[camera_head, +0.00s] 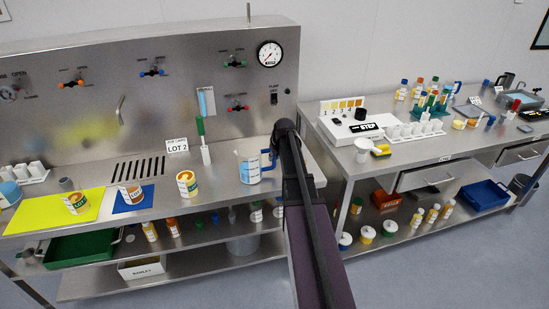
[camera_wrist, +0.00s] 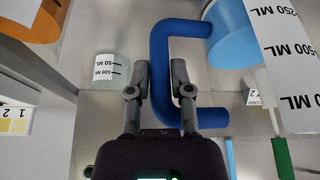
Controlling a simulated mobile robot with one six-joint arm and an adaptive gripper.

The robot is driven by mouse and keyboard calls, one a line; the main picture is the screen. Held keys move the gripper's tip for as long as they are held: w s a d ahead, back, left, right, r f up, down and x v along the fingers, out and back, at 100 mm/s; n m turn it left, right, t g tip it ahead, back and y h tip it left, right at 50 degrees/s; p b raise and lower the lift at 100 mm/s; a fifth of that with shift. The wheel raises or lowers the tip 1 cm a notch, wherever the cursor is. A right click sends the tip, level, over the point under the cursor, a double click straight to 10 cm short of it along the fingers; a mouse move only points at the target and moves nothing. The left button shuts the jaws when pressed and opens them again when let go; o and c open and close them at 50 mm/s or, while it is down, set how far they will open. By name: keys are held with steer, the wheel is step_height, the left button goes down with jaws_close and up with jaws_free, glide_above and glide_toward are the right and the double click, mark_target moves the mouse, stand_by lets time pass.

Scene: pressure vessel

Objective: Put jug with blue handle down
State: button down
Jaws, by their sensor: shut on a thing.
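The jug with the blue handle (camera_head: 249,171) is clear with light blue contents, on the left bench or just above it; I cannot tell which. Its blue handle (camera_head: 266,160) faces right, towards my arm. In the wrist view the handle (camera_wrist: 162,65) passes between the two fingers of my gripper (camera_wrist: 160,75), which is shut on it. The jug's marked wall (camera_wrist: 283,55) and light blue part (camera_wrist: 233,40) show at the upper right there. My arm hides the gripper in the head view.
A green-handled tool (camera_head: 204,140) and a LOT 2 sign (camera_head: 177,146) stand left of the jug. Labelled tubs (camera_head: 187,184) stand further left. A graduated beaker (camera_wrist: 111,69) shows left of my fingers.

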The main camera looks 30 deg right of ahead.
steer(key=shift+f, duration=0.2)
steer(key=c, duration=0.5)
jaws_free()
steer(key=shift+r, duration=0.1)
steer(key=shift+c, duration=0.2)
steer(key=shift+r, duration=0.15)
steer(key=p+v, duration=1.1)
steer(key=v, duration=0.1)
stand_by(0.4)
